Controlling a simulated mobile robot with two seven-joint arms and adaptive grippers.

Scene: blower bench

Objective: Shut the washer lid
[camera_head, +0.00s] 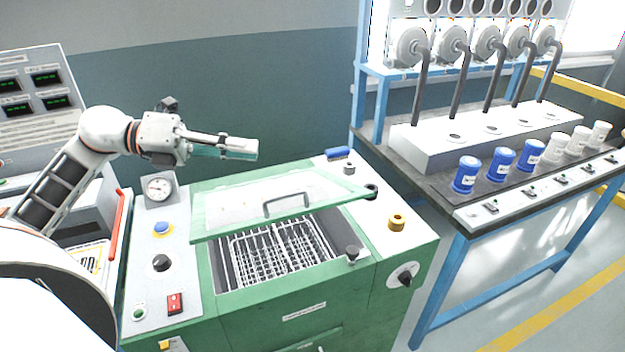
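The green washer (350,295) stands in the middle of the view. Its lid (235,207), a clear pane in a green frame with a dark handle (287,204), stands partly open and tilted. The front of the opening is uncovered, and a wire basket (275,250) shows inside. My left gripper (243,149) is above and behind the lid's back left part, apparently apart from it, and points right. Its fingers are seen side-on and overlap, so I cannot tell whether they are open or shut. I see nothing held in it. My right gripper is not in view.
The washer's left panel carries a gauge (158,187), a black knob (161,263) and a red switch (175,304). At right, a blue-framed bench (440,280) holds blowers, pipes and several blue and white jars.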

